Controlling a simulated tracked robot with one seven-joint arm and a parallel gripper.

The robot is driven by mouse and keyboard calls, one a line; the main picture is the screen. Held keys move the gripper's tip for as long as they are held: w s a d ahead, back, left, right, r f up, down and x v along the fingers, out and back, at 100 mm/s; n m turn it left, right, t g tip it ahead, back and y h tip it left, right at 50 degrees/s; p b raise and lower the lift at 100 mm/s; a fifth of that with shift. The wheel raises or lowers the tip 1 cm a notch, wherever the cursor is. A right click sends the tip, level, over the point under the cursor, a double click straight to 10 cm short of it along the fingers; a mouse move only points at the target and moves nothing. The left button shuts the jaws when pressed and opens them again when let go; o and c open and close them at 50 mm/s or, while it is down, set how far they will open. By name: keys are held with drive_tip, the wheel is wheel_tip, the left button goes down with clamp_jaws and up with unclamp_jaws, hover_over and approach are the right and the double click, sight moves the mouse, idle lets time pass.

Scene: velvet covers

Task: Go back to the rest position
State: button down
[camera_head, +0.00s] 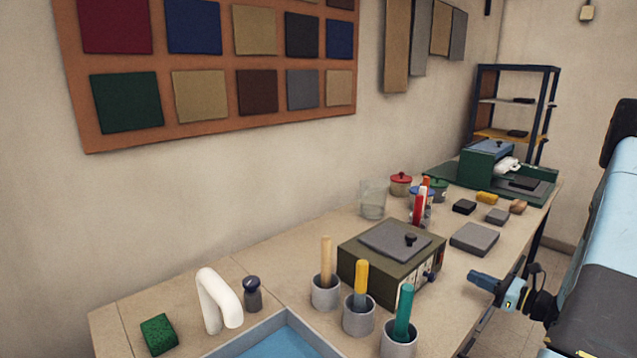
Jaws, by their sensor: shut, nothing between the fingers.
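My gripper (483,286) shows at the lower right, a small dark and light-blue end on my light-blue arm. It is shut and empty, in front of the bench's right edge. It points left toward the olive box (390,262), apart from it. Nothing is held.
The bench (290,238) carries a basin (262,335), a white tap (218,300), grey pots with coloured handles (358,315), a glass (373,200), lidded jars (400,184) and several small blocks (475,238). A dark shelf (515,100) stands behind. Floor shows to the right of the bench.

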drive_tip(key=shift+a+r, duration=0.1)
drive_tip(key=s+a+r+n+g+h, duration=0.1)
drive_tip(key=s+a+r+n+g, duration=0.5)
drive_tip(key=a+n, duration=0.25)
drive_tip(key=s+a+r+n+g+h, duration=0.1)
drive_tip(key=s+a+r+n+g, duration=0.5)
drive_tip(key=a+r, duration=0.35)
drive_tip(key=s+a+r+n+t+h, duration=0.1)
drive_tip(key=s+r+n+t+h, duration=0.3)
drive_tip(key=s+r+n+h, duration=0.6)
drive_tip(key=s+r+n, duration=0.1)
drive_tip(key=s+n, duration=0.2)
drive_tip(key=shift+s+a+r, duration=0.15)
drive_tip(key=shift+r, duration=0.1)
